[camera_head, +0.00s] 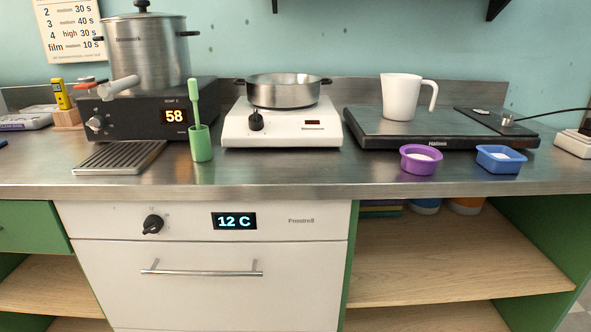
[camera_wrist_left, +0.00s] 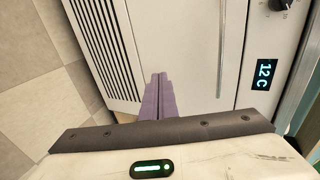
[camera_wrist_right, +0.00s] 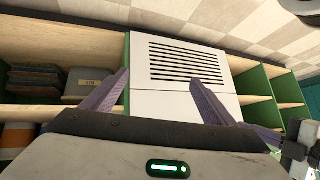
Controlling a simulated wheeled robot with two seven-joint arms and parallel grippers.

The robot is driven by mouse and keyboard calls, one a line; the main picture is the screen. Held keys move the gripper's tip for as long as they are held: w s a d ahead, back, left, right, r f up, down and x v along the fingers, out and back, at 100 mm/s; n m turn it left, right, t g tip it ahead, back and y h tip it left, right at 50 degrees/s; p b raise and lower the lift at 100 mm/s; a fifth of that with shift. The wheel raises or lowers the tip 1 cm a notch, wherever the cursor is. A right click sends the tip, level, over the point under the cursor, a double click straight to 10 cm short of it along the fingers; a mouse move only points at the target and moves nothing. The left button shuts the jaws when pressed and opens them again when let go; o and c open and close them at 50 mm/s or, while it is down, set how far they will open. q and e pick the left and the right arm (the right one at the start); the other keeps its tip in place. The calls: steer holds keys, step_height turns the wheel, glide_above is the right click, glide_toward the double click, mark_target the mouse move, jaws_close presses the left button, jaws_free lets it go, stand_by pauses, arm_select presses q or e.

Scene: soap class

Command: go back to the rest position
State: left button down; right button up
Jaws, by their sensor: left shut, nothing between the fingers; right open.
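My left gripper shows in the left wrist view (camera_wrist_left: 157,97), with its purple fingers together and nothing between them. It points down at the front of the white cabinet with the 12 C display. My right gripper shows in the right wrist view (camera_wrist_right: 160,95), with its purple fingers wide apart and empty. Beyond them is a white vented panel (camera_wrist_right: 185,62). Neither gripper shows in the head view, and neither touches anything that I can see.
Open shelves (camera_head: 440,258) lie below right.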

arm_select(q)
steer(key=s+d+f+n+g+h, duration=0.45)
steer(key=s+d+f+n, duration=0.4)
steer(key=n, duration=0.75)
steer(key=s+a+r+y+p, duration=0.1)
steer(key=a+r+p, duration=0.1)
steer(key=r+p, duration=0.4)
steer(key=s+a+r+y+p, duration=0.1)
steer(key=r+p, duration=0.5)
steer(key=p, duration=0.8)
steer(key=shift+s+a+r+p, duration=0.3)
steer(key=shift+a+r, duration=0.05)
steer(key=shift+a, duration=0.2)
arm_select(e)
steer(key=s+d+r+h, duration=0.1)
steer(key=s+d+r, duration=0.1)
steer(key=r, duration=1)
steer(key=shift+d+t, duration=0.3)
steer(key=shift+d, duration=0.55)
arm_select(q)
steer(key=shift+f, duration=0.1)
arm_select(e)
steer(key=shift+w, duration=0.1)
steer(key=shift+c, duration=0.4)
